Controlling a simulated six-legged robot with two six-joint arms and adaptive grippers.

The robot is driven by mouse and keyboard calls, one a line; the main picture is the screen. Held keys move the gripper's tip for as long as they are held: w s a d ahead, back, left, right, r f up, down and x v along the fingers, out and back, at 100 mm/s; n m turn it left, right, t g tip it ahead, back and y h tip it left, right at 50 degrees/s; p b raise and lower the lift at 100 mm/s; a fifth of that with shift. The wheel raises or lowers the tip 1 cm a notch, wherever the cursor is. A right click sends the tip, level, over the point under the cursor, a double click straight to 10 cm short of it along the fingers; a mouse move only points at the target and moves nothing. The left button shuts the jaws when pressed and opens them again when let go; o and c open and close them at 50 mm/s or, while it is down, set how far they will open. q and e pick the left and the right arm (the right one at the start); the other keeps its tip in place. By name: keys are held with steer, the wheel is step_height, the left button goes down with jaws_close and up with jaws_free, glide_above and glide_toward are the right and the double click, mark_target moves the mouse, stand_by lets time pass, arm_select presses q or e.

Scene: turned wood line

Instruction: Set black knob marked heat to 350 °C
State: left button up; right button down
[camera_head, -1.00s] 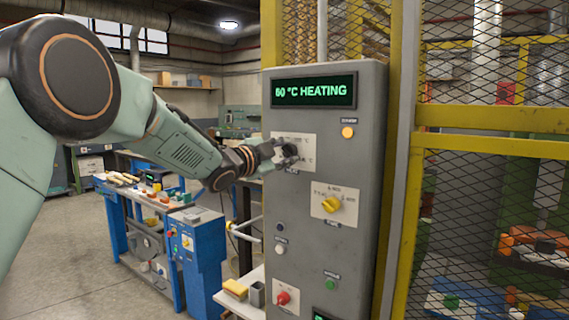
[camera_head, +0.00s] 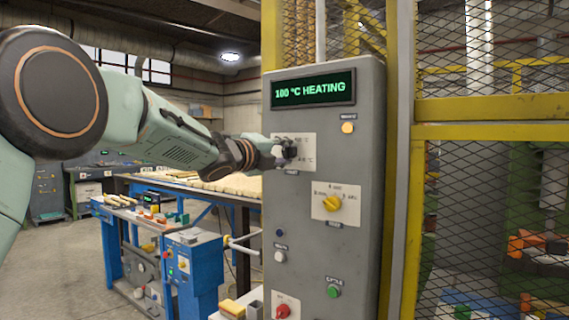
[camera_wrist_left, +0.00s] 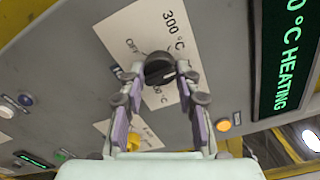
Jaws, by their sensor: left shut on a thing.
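The black heat knob (camera_wrist_left: 158,68) sits on a white plate (camera_wrist_left: 132,32) whose readable marks include "300 °C" in the left wrist view. In the head view the plate (camera_head: 308,142) is on the grey control panel (camera_head: 355,200), and my gripper mostly hides the knob. My left gripper (camera_head: 284,152) is at the knob, its fingers shut on it from both sides; they also show in the left wrist view (camera_wrist_left: 160,82). The display (camera_head: 312,90) reads "100 °C HEATING". My right gripper is not in view.
Below the heat plate are a yellow knob (camera_head: 332,203), a red knob (camera_head: 282,311) and a green button (camera_head: 333,292). An orange lamp (camera_head: 348,127) is lit. A yellow mesh fence (camera_head: 490,110) stands right of the panel. Blue workbenches stand behind at left.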

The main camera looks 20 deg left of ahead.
arm_select(q)
steer(key=m+b, duration=0.3)
steer(key=m, duration=0.1)
steer(key=shift+a, duration=0.1)
steer(key=shift+r+m+b, duration=0.15)
steer(key=shift+m+b, duration=0.35)
steer(key=shift+m, duration=0.55)
steer(key=shift+r+m+b, duration=0.15)
steer(key=shift+m+b, duration=0.35)
steer(key=shift+m, duration=0.55)
steer(key=shift+r, duration=0.1)
steer(key=o, duration=1.2)
steer(key=shift+w+f, duration=0.1)
steer(key=shift+f, duration=0.2)
steer(key=shift+c, duration=0.2)
